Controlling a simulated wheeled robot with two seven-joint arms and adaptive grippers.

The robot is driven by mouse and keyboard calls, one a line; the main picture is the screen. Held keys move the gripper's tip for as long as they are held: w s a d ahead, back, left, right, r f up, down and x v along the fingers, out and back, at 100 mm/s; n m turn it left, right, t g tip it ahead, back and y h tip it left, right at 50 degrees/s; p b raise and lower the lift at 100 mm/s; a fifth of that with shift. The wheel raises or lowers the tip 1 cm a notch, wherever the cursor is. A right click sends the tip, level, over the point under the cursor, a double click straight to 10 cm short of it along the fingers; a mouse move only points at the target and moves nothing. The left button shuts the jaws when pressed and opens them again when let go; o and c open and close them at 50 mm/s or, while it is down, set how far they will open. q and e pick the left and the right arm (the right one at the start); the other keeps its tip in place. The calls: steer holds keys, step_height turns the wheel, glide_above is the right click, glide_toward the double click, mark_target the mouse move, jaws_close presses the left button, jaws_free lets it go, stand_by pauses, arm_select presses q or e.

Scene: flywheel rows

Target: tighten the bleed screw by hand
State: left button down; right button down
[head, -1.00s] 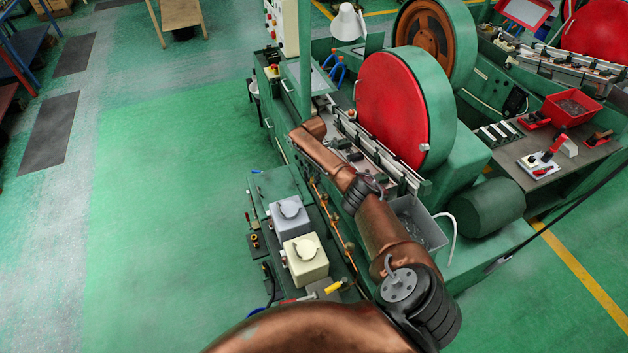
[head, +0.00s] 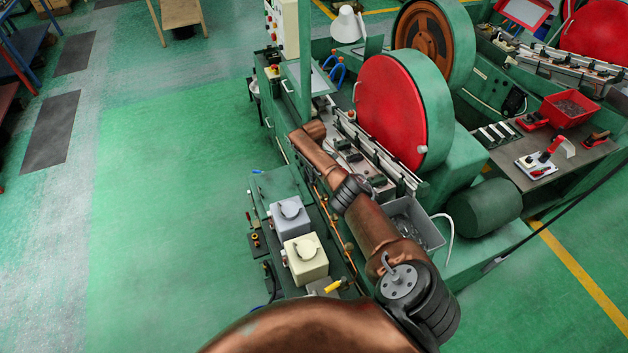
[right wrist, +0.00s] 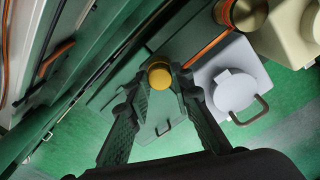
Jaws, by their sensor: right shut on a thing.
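The bleed screw shows in the right wrist view as a round yellow-topped knob (right wrist: 160,75) on the green machine. My right gripper (right wrist: 161,84) has its two dark fingers on either side of this knob, with the fingertips closed against it. The lower part of the screw is hidden by the fingers, so its seating cannot be seen. In the head view my right arm reaches over the machine and hides the screw and fingertips. My left gripper is in neither view.
A grey box (head: 288,216) and a cream box (head: 305,258) with round lids stand beside the arm. A copper-coloured pipe (right wrist: 210,52) runs near the screw. The red wheel cover (head: 390,105) and a grey bin (head: 424,222) lie right. Open green floor (head: 170,200) is left.

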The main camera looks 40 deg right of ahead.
steer(key=shift+w+m, duration=0.1)
steer(key=shift+m, duration=0.5)
steer(key=shift+r+m, duration=0.1)
steer(key=shift+m, duration=0.8)
steer(key=shift+m+p, duration=0.45)
steer(key=shift+m, duration=1.15)
steer(key=m, duration=0.5)
steer(key=c, duration=2)
jaws_free()
